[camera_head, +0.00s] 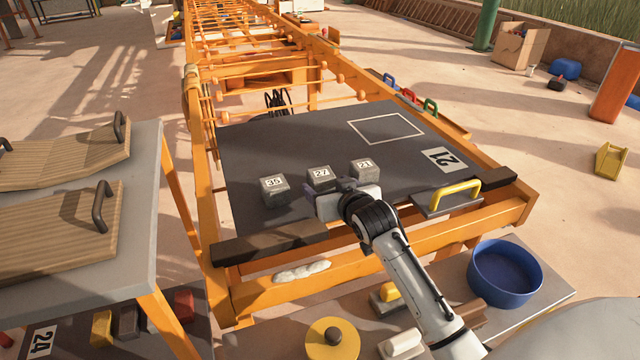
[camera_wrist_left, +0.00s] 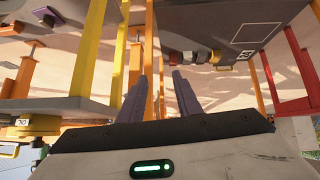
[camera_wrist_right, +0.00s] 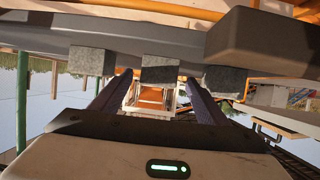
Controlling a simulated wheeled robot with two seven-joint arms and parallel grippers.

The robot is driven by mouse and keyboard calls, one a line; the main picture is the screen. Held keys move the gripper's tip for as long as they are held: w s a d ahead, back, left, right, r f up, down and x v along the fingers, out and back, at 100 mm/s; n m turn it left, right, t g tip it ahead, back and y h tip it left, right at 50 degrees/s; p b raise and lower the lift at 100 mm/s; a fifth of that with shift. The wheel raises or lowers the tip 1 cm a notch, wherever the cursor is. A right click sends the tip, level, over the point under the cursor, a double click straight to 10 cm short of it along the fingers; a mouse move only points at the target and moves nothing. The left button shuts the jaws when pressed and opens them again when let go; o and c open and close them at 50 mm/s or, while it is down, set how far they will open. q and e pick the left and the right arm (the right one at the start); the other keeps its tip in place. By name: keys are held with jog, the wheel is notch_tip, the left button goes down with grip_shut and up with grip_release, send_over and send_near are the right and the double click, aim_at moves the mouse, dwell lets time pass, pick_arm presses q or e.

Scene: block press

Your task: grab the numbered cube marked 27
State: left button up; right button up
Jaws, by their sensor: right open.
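The cube marked 27 (camera_head: 319,177) is grey with a white label and stands on the dark press table (camera_head: 270,150), in the middle of a row. A cube marked 35 (camera_head: 274,190) is to its left and a cube marked 21 (camera_head: 364,169) to its right. My right gripper (camera_head: 328,194) is open, close in front of cube 27, and hides part of its lower side. In the right wrist view, which is upside down, the middle cube (camera_wrist_right: 160,74) appears between the open fingers (camera_wrist_right: 160,90). Contact cannot be told. My left gripper (camera_wrist_left: 160,76) is open and empty.
A white outlined square (camera_head: 385,128) and a number plate (camera_head: 441,159) mark the table. A yellow handle (camera_head: 455,190) and dark bars (camera_head: 268,242) line its near edge. Wooden boards with handles (camera_head: 60,225) lie at left. A blue bowl (camera_head: 505,272) stands at lower right.

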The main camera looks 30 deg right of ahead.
aim_at(321, 179)
jog(key=b+x, duration=0.1)
jog(key=x, duration=0.4)
jog(key=shift+w+d+b, duration=0.2)
jog(key=shift+w+b, duration=0.1)
jog(key=c, duration=1.5)
jog(key=shift+o, duration=0.2)
jog(key=shift+r, duration=0.1)
